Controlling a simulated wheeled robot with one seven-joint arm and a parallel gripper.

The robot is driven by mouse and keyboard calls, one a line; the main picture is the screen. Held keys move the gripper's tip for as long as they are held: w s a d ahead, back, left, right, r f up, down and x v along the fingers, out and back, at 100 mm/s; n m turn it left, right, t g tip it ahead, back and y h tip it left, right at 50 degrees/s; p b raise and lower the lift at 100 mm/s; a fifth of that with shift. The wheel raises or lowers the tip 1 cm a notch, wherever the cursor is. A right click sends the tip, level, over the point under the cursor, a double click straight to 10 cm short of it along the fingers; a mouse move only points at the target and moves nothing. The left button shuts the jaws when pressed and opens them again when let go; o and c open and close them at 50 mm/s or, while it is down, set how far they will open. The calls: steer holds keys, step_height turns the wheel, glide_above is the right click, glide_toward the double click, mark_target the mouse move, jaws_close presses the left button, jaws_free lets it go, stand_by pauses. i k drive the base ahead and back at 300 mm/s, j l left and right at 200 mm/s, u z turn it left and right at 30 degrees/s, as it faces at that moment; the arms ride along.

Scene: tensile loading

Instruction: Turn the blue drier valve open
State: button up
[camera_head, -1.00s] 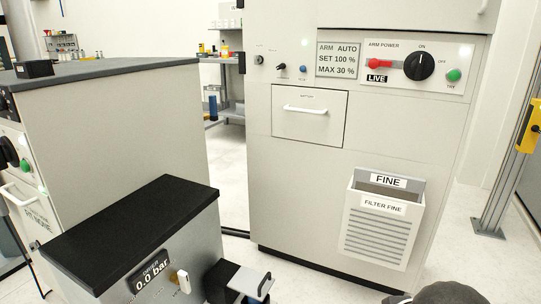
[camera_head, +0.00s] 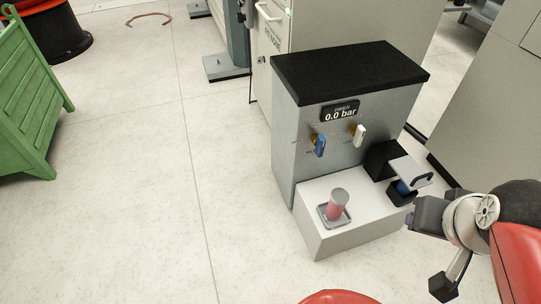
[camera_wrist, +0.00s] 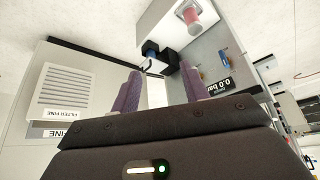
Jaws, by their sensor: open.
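The drier is a grey box with a black top (camera_head: 350,70) and a display (camera_head: 340,111) reading 0.0 bar. The blue valve handle (camera_head: 320,146) hangs on its front below the display, close to vertical and slightly tilted. A white valve handle (camera_head: 358,136) is to its right. In the wrist view, which is upside down, the blue handle (camera_wrist: 196,73) shows small, right of the fingers. My gripper (camera_wrist: 158,88) is open with nothing between its purple fingers. It is apart from the valve; in the head view my arm is at the lower right, right of the drier.
The drier's white ledge (camera_head: 316,222) holds a pink cylinder (camera_head: 338,204) on a small tray. A black fixture with a light lid (camera_head: 411,171) juts out at its right, near my arm. A green crate (camera_head: 30,95) stands far left. The floor left of the drier is clear.

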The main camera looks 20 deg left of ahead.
mark_target(319, 141)
steer(key=u, duration=0.7)
steer(key=l, duration=1)
steer(key=i+u, duration=0.05)
